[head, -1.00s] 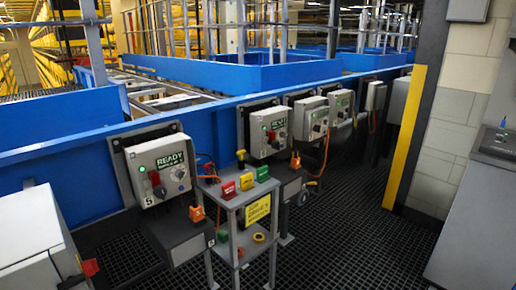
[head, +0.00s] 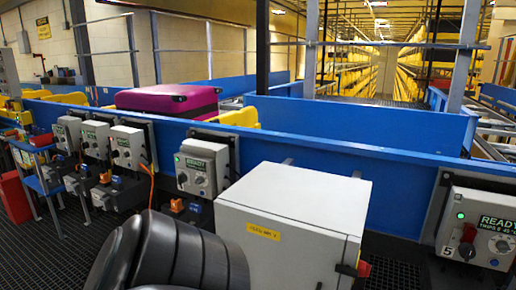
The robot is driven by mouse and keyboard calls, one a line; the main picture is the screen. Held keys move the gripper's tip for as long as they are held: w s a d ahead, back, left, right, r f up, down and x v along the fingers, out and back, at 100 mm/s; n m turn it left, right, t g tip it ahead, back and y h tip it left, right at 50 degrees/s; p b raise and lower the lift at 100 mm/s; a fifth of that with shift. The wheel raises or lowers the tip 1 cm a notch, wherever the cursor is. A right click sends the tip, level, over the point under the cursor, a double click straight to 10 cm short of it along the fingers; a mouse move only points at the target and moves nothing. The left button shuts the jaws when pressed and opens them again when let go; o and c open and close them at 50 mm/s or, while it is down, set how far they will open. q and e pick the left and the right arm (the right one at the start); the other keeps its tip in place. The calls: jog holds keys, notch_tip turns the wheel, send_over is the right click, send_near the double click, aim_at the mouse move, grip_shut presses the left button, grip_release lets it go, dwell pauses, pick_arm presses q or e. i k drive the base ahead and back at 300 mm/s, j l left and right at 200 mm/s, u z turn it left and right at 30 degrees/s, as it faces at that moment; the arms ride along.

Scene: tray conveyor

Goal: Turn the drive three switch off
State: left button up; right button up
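Several grey drive switch boxes line the blue conveyor side in the head view. Three stand close together at the left: one box (head: 68,134), a second box (head: 95,139) and a third box (head: 128,148). Another box with a READY label (head: 201,168) is right of them. A box marked 5 (head: 481,230) is at the right edge, with a lit green lamp and a red switch handle. The numbers on the other boxes are too small to read, so I cannot tell which is drive three. Neither of my grippers is in view.
A large pale cabinet (head: 290,215) with a yellow label stands in front of the conveyor. A magenta suitcase (head: 170,100) lies on the conveyor. A small blue stand (head: 38,180) and a red bin (head: 14,197) are at far left. Dark grating floor shows at lower left.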

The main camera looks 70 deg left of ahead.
aim_at(115, 154)
jog(key=u, duration=3.2)
jog(key=i+j, duration=1.1)
jog(key=i, duration=0.15)
jog(key=i+j, duration=1.15)
jog(key=i+l+z, duration=0.05)
jog(key=i, duration=0.05)
